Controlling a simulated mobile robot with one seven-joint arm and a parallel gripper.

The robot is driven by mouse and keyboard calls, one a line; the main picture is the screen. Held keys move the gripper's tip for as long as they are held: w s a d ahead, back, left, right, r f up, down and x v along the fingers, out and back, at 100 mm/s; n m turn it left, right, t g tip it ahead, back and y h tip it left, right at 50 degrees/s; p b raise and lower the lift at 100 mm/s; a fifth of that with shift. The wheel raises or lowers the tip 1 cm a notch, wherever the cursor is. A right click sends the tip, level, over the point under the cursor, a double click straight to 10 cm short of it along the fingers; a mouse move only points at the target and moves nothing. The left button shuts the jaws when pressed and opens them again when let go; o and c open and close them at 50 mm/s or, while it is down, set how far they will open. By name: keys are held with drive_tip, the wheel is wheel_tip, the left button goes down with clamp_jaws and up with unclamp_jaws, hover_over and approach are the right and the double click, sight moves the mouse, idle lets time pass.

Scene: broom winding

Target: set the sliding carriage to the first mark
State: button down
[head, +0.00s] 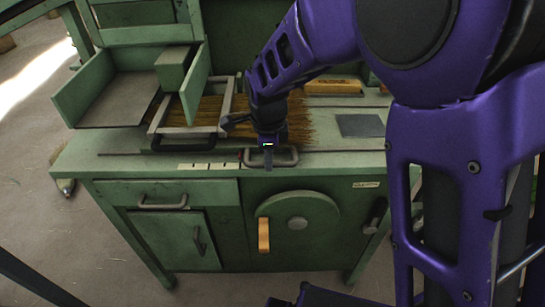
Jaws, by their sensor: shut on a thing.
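My gripper (268,152) points down at the front of the green bench top. It is shut on a grey looped handle (290,160), which looks like the handle of the sliding carriage. The handle sits on the long dark rail line near the bench's front edge. A pale strip with dark marks (208,166) lies just left of the handle on the same edge. The fingertips partly cover the handle's middle, and my arm hides part of the area behind it.
A metal frame (228,97) with a black handle (183,146) lies over straw bristles (298,118) behind my gripper. An open green box (82,85) stands at the left. A dark plate (360,125) lies at the right. A wheel with a wooden grip (263,235) is below.

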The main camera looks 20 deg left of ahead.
drive_tip(key=c, duration=0.8)
unclamp_jaws()
drive_tip(key=shift+r, duration=0.1)
drive_tip(key=s+d+r+p, duration=0.1)
drive_tip(key=s+r+p, duration=0.1)
drive_tip(key=r, duration=1.5)
drive_tip(key=shift+s, duration=0.5)
